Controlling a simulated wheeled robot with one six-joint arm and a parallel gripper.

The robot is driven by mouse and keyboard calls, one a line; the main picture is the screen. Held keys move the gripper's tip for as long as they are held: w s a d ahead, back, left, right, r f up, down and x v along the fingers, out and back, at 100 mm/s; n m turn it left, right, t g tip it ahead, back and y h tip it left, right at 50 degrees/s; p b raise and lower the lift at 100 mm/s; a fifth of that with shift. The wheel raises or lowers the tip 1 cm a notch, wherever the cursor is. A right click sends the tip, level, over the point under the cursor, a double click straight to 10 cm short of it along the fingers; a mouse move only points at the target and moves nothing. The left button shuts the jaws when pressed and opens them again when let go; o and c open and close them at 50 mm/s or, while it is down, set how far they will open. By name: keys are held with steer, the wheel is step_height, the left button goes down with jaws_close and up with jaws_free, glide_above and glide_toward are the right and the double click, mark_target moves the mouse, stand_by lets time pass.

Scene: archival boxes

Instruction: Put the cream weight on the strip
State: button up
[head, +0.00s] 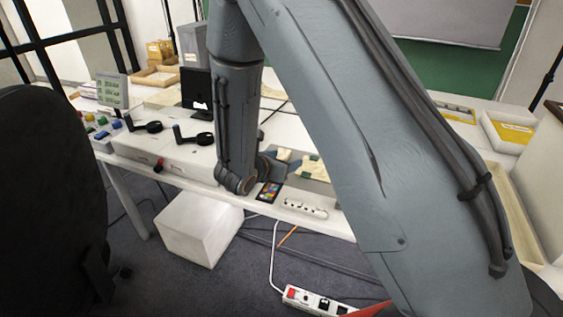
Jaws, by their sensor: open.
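My gripper (272,165) is small and dark beside my wrist, low over the far table, and mostly hidden by my own arm. It is open, with nothing seen between its fingers. Just right of it, a cream piece (283,154) and a larger cream piece with dark green patches (311,169) lie on a grey surface. I cannot tell which of them, if either, is the cream weight. A white strip with dark spots (305,207) lies along the table's front edge, below and right of the gripper. I cannot tell whether it is the task's strip.
A colour chart (269,192) lies near the table edge. Black stands (193,135), a small black screen (196,90) and a sign (112,91) stand left. A white box (199,228) and a power strip (318,300) are on the floor. A black chair (45,190) stands left.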

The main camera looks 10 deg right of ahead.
mark_target(282, 153)
steer(key=w+a+n, duration=0.1)
steer(key=w+a+f+t, duration=0.1)
steer(key=shift+a+n+y, duration=0.35)
steer(key=shift+n+y, duration=0.05)
steer(key=shift+w+f, duration=0.1)
steer(key=shift+w, duration=0.3)
steer(key=shift+p+x, duration=0.7)
steer(key=shift+x, duration=2.9)
jaws_close()
